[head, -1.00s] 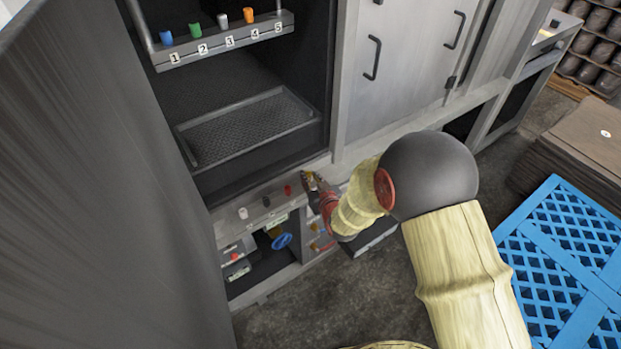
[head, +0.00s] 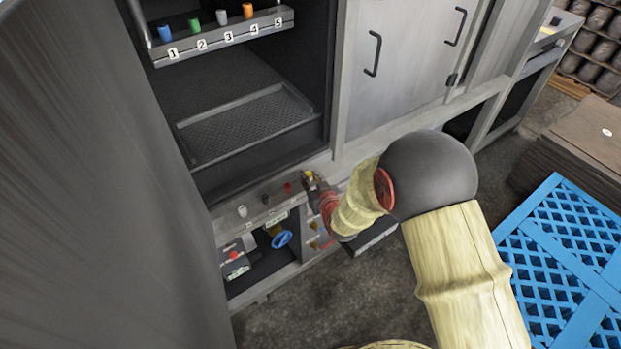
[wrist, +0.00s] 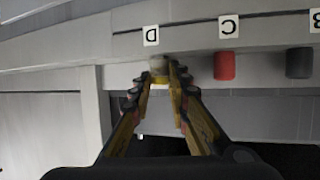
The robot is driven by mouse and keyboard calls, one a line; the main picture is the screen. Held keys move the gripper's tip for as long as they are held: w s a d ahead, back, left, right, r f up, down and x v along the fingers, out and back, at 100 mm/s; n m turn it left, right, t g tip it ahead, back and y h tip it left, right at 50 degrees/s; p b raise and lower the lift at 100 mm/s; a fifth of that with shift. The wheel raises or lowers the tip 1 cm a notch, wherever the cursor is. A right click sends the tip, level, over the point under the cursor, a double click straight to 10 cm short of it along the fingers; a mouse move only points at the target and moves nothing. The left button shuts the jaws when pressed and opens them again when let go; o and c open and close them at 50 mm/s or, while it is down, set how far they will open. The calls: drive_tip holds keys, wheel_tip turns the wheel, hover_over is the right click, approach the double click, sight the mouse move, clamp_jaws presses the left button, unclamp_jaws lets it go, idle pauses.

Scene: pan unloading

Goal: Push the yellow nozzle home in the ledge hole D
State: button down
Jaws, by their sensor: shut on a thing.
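The yellow nozzle (wrist: 160,79) is between the fingertips of my gripper (wrist: 159,76) in the wrist view, directly by the label D (wrist: 151,36). A greyish part shows beside its yellow part. In the head view the yellow nozzle (head: 309,174) shows at the tip of my gripper (head: 312,180), at the right end of the row on the ledge (head: 252,213). My gripper is shut on it. Hole D itself is hidden by the nozzle and fingers, so I cannot tell how deep the nozzle sits.
A red nozzle (wrist: 225,66) stands by label C, close beside my finger, and a dark one (wrist: 299,63) by label B. A white nozzle (head: 242,211) stands farther left. Above is a numbered rack (head: 222,40) with several coloured nozzles. A blue wheel (head: 282,239) is below the ledge.

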drive_tip(key=shift+f, duration=0.15)
drive_tip(key=c, duration=1.7)
unclamp_jaws()
drive_tip(key=shift+o, duration=0.4)
drive_tip(key=v, duration=1.2)
